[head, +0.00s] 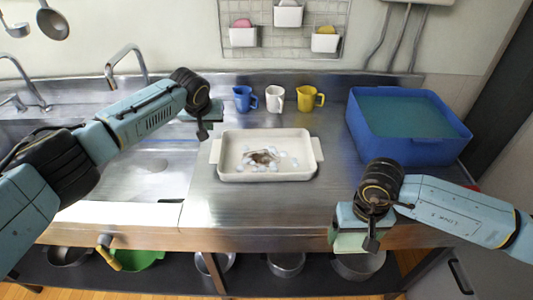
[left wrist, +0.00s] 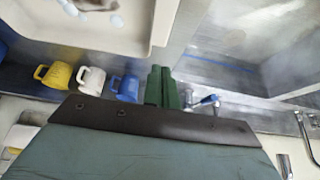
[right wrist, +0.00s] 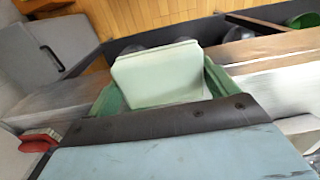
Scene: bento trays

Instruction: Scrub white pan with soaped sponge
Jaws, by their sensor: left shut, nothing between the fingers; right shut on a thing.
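The white pan (head: 230,175) sits on the steel counter, with a brown stain (head: 262,157) and blobs of pale foam on its floor. A corner of the pan (left wrist: 160,22) also shows in the left wrist view. My left gripper (head: 202,132) is shut and empty, above the counter to the left of the pan; its green fingers (left wrist: 161,86) are together. My right gripper (head: 358,240) is shut on a pale green sponge (right wrist: 158,77), at the counter's front edge, right of and nearer than the pan. The sponge's far side is hidden.
Blue, white and yellow mugs (head: 275,98) stand behind the pan. A blue tub (head: 440,150) of liquid stands at the right. A sink with taps (head: 125,60) is at the left. Pots (head: 286,264) sit on the shelf below. The counter before the pan is clear.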

